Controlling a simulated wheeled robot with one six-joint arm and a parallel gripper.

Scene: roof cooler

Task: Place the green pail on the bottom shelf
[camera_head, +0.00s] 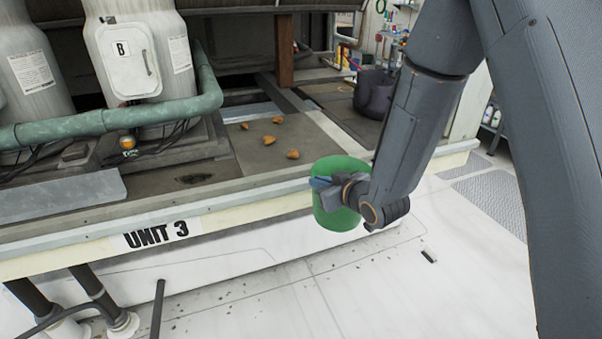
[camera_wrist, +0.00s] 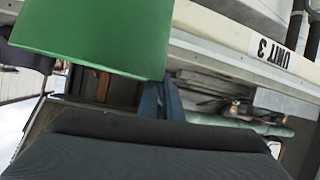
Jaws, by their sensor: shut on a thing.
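The green pail (camera_head: 340,214) hangs in my gripper (camera_head: 324,186), in front of the cream front edge of the unit. It looks upright in the head view. In the wrist view the pail (camera_wrist: 100,35) fills the upper left, close to the camera. My gripper is shut on the pail near its rim; the blue fingers show at its side, and in the wrist view one blue finger (camera_wrist: 172,102) shows beside it. The inside of the pail is hidden. A shelf rack with bottles (camera_head: 492,116) is partly visible at the right; its bottom shelf cannot be made out.
Several small orange-brown pieces (camera_head: 293,154) lie on the unit's deck. A green pipe (camera_head: 90,124) and white tanks (camera_head: 128,60) stand at the left. A dark bag-like object (camera_head: 375,94) sits at the back. The white floor (camera_head: 450,290) is mostly clear; a grating (camera_head: 490,195) lies at the right.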

